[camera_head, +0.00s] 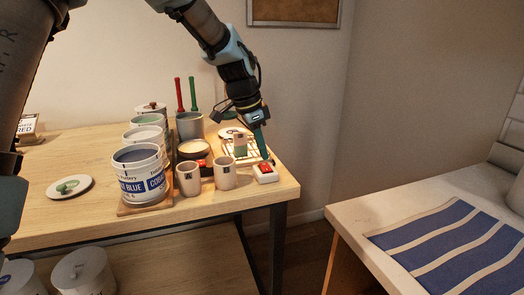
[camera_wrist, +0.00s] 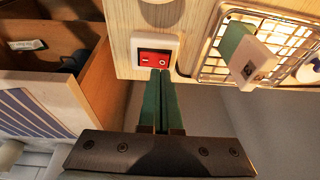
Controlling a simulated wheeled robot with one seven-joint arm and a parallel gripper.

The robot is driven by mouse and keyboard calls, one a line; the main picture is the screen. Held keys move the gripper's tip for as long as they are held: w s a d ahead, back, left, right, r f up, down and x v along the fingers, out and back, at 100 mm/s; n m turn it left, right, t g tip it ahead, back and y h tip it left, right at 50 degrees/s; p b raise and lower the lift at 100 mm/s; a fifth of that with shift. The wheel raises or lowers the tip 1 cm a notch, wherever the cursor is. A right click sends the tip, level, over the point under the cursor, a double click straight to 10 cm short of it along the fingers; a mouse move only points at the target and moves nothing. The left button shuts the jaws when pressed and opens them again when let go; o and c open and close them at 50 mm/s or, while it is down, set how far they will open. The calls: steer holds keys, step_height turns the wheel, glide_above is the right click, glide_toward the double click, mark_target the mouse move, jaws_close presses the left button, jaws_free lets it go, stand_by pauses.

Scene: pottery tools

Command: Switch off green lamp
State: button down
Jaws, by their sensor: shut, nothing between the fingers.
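A white switch box with a red rocker (camera_head: 265,172) sits at the front right corner of the wooden table. It also shows in the wrist view (camera_wrist: 154,57), with light marks on the red face. My gripper (camera_head: 268,158) is shut and empty, pointing down just above the switch. In the wrist view its green fingertips (camera_wrist: 160,73) are together at the rocker's near edge; I cannot tell whether they touch it. A green and white upright piece (camera_head: 240,145) stands by the wire rack; I cannot tell whether it is the green lamp. Warm light falls around the rack.
Two grey cups (camera_head: 225,174) stand left of the switch. A wire rack (camera_head: 247,155) lies behind it. A blue-labelled tub (camera_head: 140,177) and other pots stand farther left. A white counter with a striped cloth (camera_head: 440,245) is at right, across a gap.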

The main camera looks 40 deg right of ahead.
steer(key=shift+f, duration=0.8)
steer(key=shift+w, duration=0.1)
steer(key=shift+w+p, duration=0.1)
steer(key=shift+p, duration=0.3)
steer(key=shift+f, duration=0.25)
steer(key=shift+s, duration=0.2)
steer(key=shift+s+a+r, duration=0.2)
steer(key=shift+s, duration=0.4)
